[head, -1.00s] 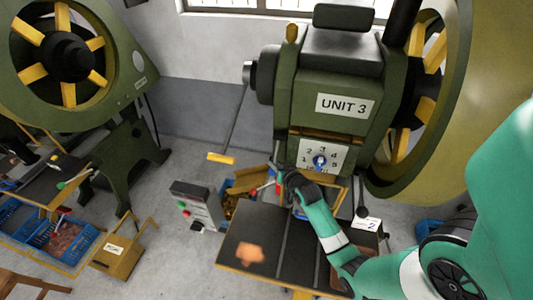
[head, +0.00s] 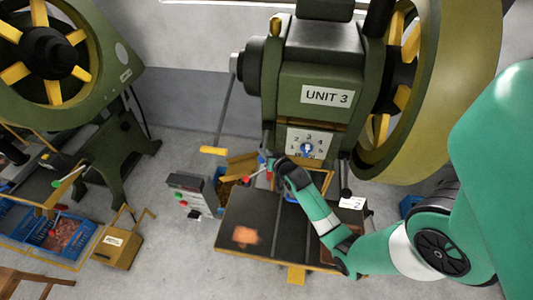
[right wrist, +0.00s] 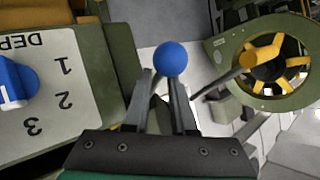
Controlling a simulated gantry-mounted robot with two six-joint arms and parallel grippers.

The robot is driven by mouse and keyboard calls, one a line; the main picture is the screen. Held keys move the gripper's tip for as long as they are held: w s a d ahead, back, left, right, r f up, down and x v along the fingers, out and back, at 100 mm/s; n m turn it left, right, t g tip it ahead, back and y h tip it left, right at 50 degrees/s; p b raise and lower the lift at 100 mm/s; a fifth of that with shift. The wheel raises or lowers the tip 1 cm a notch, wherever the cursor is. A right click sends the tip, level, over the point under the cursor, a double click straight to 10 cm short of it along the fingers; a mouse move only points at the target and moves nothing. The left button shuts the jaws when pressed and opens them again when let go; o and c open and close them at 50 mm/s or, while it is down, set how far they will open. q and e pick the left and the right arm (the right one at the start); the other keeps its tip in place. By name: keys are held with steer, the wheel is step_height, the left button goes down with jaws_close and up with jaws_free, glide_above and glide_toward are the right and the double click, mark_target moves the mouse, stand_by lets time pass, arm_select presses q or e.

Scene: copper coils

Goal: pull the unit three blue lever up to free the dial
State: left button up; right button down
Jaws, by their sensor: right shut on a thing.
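The unit three press bears a white "UNIT 3" sign (head: 326,96). Below it is a numbered dial plate with a blue dial knob (head: 307,147). In the right wrist view the dial knob (right wrist: 16,82) is at the left edge, beside the numbers. The blue ball of the lever (right wrist: 171,58) sits at the fingertips of my right gripper (right wrist: 164,80), which is shut on it. In the head view my right gripper (head: 274,164) is just left of and below the dial plate; it mostly hides the lever there. My left gripper is not in view.
A dark work table (head: 265,235) with an orange piece lies below my right arm. A grey control box (head: 190,192) stands left of it. A yellow-handled rod (head: 213,150) hangs left of the press. Another green press (head: 60,60) and blue crates (head: 60,236) are at left.

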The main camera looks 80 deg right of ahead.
steer(key=shift+w+d+r+t, duration=0.1)
steer(key=shift+w+r+t, duration=0.15)
steer(key=shift+r, duration=0.2)
steer(key=c, duration=1.1)
jaws_free()
steer(key=shift+o, duration=1.3)
steer(key=shift+w, duration=0.1)
steer(key=shift+f, duration=0.1)
steer(key=shift+s+a, duration=0.2)
steer(key=shift+s, duration=0.05)
steer(key=v, duration=1.1)
steer(key=shift+p, duration=0.45)
steer(key=shift+w, duration=0.1)
